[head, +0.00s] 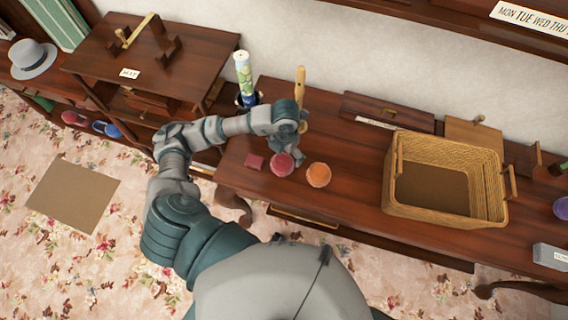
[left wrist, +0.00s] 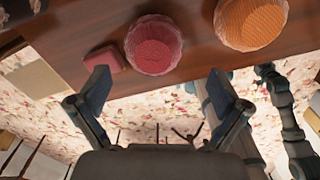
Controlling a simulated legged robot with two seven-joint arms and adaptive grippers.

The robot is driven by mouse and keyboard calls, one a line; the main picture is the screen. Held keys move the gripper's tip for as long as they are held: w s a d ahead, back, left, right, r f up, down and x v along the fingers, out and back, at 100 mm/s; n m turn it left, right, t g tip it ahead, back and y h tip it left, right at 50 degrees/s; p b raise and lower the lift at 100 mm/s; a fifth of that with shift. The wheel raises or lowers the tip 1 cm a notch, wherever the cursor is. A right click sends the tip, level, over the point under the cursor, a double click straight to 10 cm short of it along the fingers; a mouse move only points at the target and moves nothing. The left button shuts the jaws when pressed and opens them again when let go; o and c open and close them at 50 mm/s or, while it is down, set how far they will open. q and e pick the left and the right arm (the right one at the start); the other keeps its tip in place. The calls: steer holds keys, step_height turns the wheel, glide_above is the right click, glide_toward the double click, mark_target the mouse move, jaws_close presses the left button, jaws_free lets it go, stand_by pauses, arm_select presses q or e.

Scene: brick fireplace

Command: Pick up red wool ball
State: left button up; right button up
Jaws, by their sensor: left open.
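The red wool ball (head: 282,165) sits on the dark wooden table, left of an orange wool ball (head: 318,175). In the left wrist view the red wool ball (left wrist: 153,45) is above and between the two fingers, and the orange ball (left wrist: 250,22) is to its right. My left gripper (head: 292,155) is over the table right by the red ball, pointing down. In the left wrist view the left gripper (left wrist: 160,88) has its fingers wide apart with nothing between them. My right gripper is not in view.
A small red block (head: 254,161) lies just left of the red ball. A wicker basket (head: 448,208) stands to the right on the table (head: 345,215). A patterned cylinder (head: 245,75) and a wooden handle (head: 300,85) stand behind my left gripper.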

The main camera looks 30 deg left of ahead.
mark_target(282, 157)
arm_select(q)
step_height(282, 157, down, 3)
steer(key=shift+w+r, duration=0.1)
steer(key=shift+r, duration=0.05)
steer(key=shift+a+f, duration=0.25)
steer(key=shift+f, duration=0.05)
steer(key=f, duration=0.2)
steer(key=a+f, duration=0.1)
steer(key=f, duration=0.1)
steer(key=shift+f, duration=0.35)
steer(key=shift+w+d+f, duration=0.1)
steer(key=shift+f, duration=0.15)
steer(key=shift+d, duration=0.45)
steer(key=shift+c, duration=0.5)
steer(key=c, duration=0.8)
steer(key=shift+c, duration=0.7)
steer(key=shift+a, duration=0.35)
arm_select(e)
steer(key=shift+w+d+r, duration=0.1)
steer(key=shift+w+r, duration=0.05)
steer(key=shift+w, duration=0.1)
